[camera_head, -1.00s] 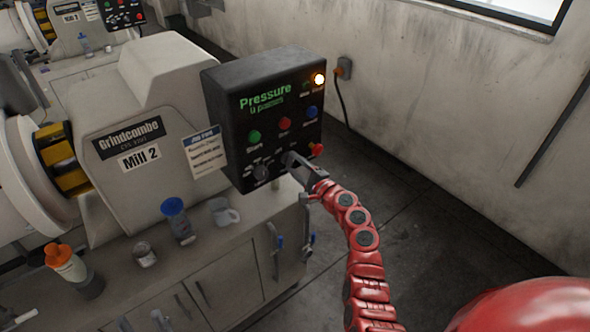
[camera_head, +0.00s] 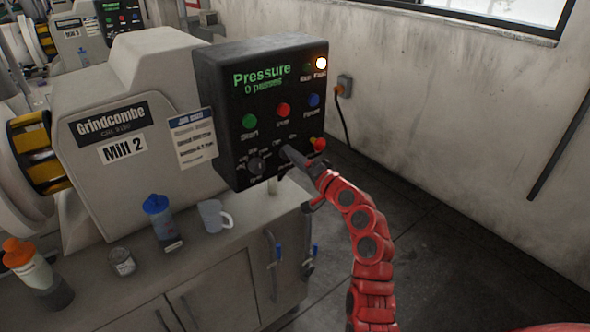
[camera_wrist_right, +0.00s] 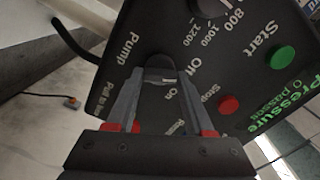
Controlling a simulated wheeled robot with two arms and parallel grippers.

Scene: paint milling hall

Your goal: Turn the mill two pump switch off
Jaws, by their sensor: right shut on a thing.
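The black mill two control box (camera_head: 232,140) stands at the right end of the machine labelled Mill 2 (camera_head: 150,95). My right gripper (camera_head: 288,152) reaches its lower front face from the right. In the right wrist view, my right gripper (camera_wrist_right: 160,82) has its fingers closed around the dark pump switch knob (camera_wrist_right: 160,74), next to the "Pump" label. The fingers cover much of the knob, and I cannot tell its setting. The screen reads "Pressure 0 passes". My left gripper is out of view.
A speed dial (camera_head: 257,165), green start button (camera_head: 249,121), red stop button (camera_head: 283,110), blue button (camera_head: 314,100) and red mushroom button (camera_head: 319,144) surround the switch. A mug (camera_head: 211,216) and bottles stand on the cabinet top. Open floor lies right.

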